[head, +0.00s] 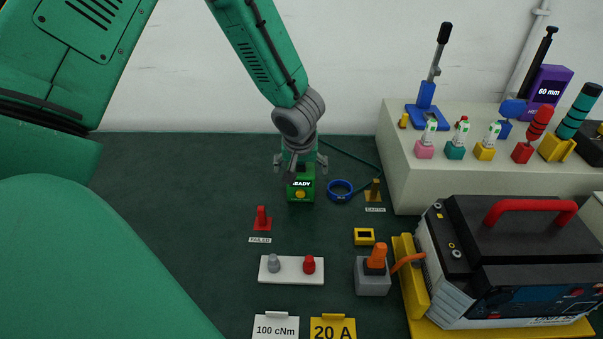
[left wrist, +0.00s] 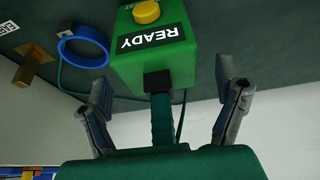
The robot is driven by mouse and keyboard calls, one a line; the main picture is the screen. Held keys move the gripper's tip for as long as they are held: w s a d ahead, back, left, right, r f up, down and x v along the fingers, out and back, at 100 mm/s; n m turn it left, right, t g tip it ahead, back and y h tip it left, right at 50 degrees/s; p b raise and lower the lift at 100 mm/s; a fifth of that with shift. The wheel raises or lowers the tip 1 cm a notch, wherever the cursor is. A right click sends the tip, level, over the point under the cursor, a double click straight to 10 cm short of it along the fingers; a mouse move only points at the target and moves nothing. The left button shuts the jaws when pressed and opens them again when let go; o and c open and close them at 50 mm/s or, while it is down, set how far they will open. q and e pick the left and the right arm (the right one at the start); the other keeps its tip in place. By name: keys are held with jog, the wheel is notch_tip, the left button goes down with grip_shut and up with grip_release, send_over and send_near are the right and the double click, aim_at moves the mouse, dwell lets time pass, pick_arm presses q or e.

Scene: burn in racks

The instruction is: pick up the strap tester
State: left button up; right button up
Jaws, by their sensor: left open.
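The strap tester, taken to be the green box (head: 301,190) with a READY label and a yellow button, stands on the dark green mat. My left gripper (head: 300,164) is over its far side, fingers spread and pointing down. In the left wrist view the box (left wrist: 148,62) lies ahead of the left gripper (left wrist: 164,88), with one finger toward each side and visible gaps. A black block and a green stem extend from the box between the fingers. The gripper holds nothing. My right gripper is not in view.
A blue wristband ring (head: 340,191) with a green cord lies right of the box, beside the brass EARTH post (head: 375,190). A red post (head: 262,218) stands at front left. A white shelf (head: 400,165) with tools and a heavy unit (head: 500,265) occupy the right. Mat at left is clear.

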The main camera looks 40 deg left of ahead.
pick_arm(q)
jog(key=c, duration=1.4)
